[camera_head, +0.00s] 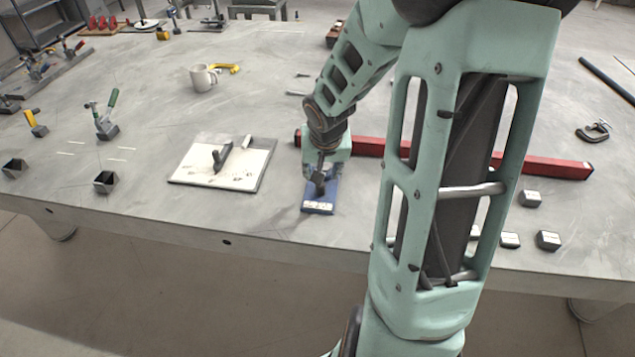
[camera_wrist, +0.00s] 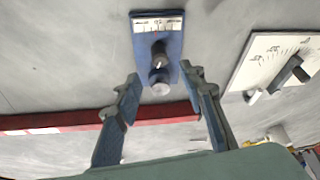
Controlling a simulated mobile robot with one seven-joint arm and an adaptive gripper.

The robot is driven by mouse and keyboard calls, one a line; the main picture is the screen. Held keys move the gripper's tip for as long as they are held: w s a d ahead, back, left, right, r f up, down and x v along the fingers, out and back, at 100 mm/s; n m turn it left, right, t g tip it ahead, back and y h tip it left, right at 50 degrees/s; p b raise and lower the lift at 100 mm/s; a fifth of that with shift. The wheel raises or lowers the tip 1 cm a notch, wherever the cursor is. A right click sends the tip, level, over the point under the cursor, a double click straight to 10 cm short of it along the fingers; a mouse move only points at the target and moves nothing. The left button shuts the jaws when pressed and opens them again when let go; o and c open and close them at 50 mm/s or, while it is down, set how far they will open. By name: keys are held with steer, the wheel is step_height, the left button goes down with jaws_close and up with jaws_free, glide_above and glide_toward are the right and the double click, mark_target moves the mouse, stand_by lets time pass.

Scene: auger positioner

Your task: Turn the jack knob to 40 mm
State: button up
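The jack is a narrow blue unit (camera_head: 319,207) on the grey table, with a white scale strip at its front end. In the wrist view the scale (camera_wrist: 158,24) has marks too blurred to read. A round grey knob (camera_wrist: 160,86) sits at the other end of the blue base, with a small grey post (camera_wrist: 158,61) between knob and scale. My gripper (camera_wrist: 160,81) is open, one finger to each side of the knob, with visible gaps. In the head view my gripper (camera_head: 319,180) is over the jack and hides most of it and the knob.
A white board (camera_head: 190,175) with a dark lever lies just left of the jack. A long red bar (camera_head: 540,166) lies behind it. Small dark blocks (camera_head: 547,240) are at right, and a mug (camera_head: 203,78) is farther back. The table in front of the jack is clear.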

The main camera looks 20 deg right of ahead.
mark_target(321, 189)
steer(key=b+x, duration=0.3)
steer(key=x, duration=0.6)
steer(key=shift+w+f, duration=0.15)
steer(key=shift+f, duration=0.15)
jaws_close()
